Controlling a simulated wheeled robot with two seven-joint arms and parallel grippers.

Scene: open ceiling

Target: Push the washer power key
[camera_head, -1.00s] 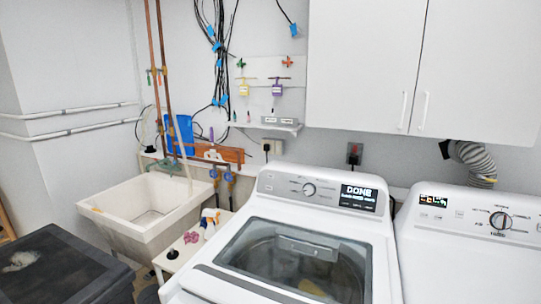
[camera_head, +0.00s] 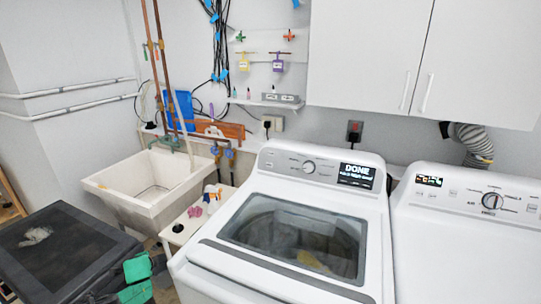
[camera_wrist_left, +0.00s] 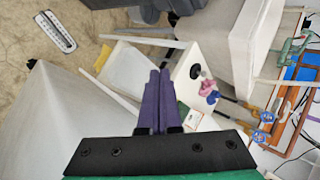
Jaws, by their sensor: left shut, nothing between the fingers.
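The white top-loading washer (camera_head: 205,262) stands at the centre of the head view with its lid down. Its grey rear control panel (camera_head: 280,161) has a round dial (camera_head: 308,167) and a lit display (camera_head: 356,174) reading "DONE". Small marks flank the dial, but I cannot make out which is the power key. Part of my left arm, green and black, shows at the bottom left, left of the washer and well away from the panel. In the left wrist view my left gripper (camera_wrist_left: 158,92) has its purple fingers shut together, holding nothing. My right gripper is out of view.
A second white machine (camera_head: 470,240) stands right of the washer. A utility sink (camera_head: 120,195) and a small white table (camera_head: 180,232) stand to the left. A dark-topped box (camera_head: 65,245) is at the lower left. Cupboards (camera_head: 370,50) hang above. The space over the washer is clear.

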